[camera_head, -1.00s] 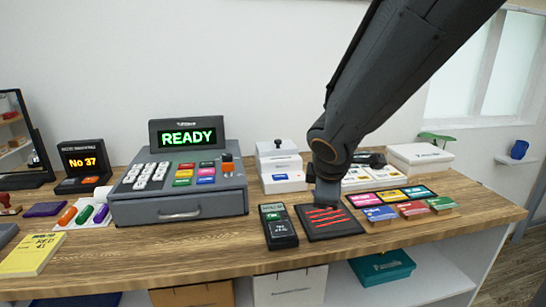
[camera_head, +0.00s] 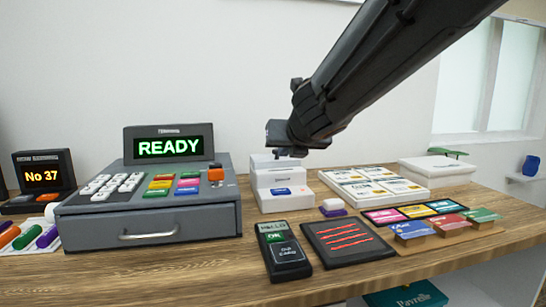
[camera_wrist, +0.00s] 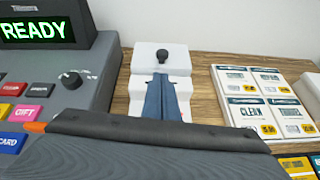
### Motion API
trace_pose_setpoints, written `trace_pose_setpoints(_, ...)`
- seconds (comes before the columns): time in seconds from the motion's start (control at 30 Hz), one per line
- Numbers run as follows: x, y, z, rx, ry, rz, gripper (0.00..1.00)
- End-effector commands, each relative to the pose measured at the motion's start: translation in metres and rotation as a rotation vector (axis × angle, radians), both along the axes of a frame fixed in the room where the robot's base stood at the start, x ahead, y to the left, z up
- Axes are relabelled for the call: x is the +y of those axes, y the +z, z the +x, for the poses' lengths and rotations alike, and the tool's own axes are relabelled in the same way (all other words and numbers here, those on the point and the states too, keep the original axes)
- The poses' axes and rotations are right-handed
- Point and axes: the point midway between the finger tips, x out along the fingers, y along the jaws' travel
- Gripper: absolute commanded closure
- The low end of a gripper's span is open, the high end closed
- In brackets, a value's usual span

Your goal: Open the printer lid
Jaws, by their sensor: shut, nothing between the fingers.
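The printer (camera_head: 283,190) is a small white stepped box with a blue label, standing on the counter right of the cash register. In the wrist view the printer (camera_wrist: 143,78) shows a black knob (camera_wrist: 162,56) on its top; its lid looks closed. My gripper (camera_head: 290,152) is at the printer's top in the head view and hides the knob there. In the wrist view my gripper (camera_wrist: 160,84) is shut and empty, with its tips just on the near side of the knob. I cannot tell whether they touch the printer.
The grey register (camera_head: 150,215) with its READY screen (camera_head: 169,147) stands close on the left. A card board (camera_head: 375,184) lies to the right. A card reader (camera_head: 283,250), a black pad with red lines (camera_head: 346,241) and a white-and-purple block (camera_head: 332,207) lie in front.

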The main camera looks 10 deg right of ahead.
Motion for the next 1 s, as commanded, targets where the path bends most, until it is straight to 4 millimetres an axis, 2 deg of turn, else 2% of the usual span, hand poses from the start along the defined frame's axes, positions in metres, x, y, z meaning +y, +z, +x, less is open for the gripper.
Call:
trace_pose_setpoints(0.03, 0.0, -0.01, 0.01, 0.002, -0.001, 0.0, 1.0)
trace_pose_setpoints(0.2, -0.002, -0.023, 0.036, 0.002, -0.003, 0.001, 1.0)
trace_pose_setpoints(0.4, -0.004, -0.033, 0.057, 0.001, -0.005, 0.002, 1.0)
trace_pose_setpoints(0.6, -0.005, -0.035, 0.064, 0.0, -0.006, 0.003, 1.0)
trace_pose_setpoints(1.0, -0.004, -0.034, 0.064, 0.003, -0.006, 0.004, 1.0)
